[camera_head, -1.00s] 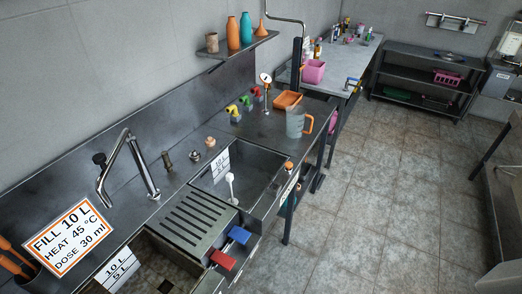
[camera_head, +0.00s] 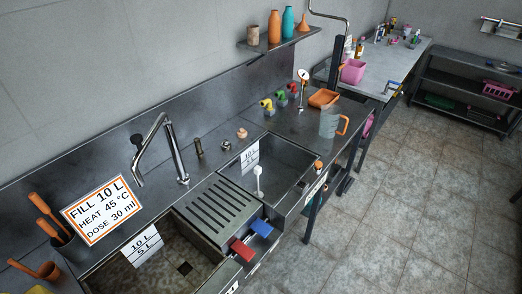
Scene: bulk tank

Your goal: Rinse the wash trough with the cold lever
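A left trough (camera_head: 98,279) shows a brownish floor with a dark square drain and a 10 L / 5 L level card (camera_head: 141,245) on its back wall. A right trough (camera_head: 300,193) has its own level card (camera_head: 249,156) and a white upright piece (camera_head: 258,181) inside. No label shows which is the wash trough. A blue lever (camera_head: 262,229) and a red lever (camera_head: 242,250) stick out side by side at the front edge by the slotted drainboard (camera_head: 217,209). A bent metal faucet (camera_head: 172,150) stands behind the left trough. Neither of my grippers is in view.
A sign (camera_head: 101,210) reads FILL 10 L, HEAT 45 °C, DOSE 30 ml. Yellow, green and red valves (camera_head: 281,99), an orange tray (camera_head: 323,98) and a clear jug (camera_head: 329,122) stand at the back right. Tiled floor (camera_head: 420,210) on the right is free.

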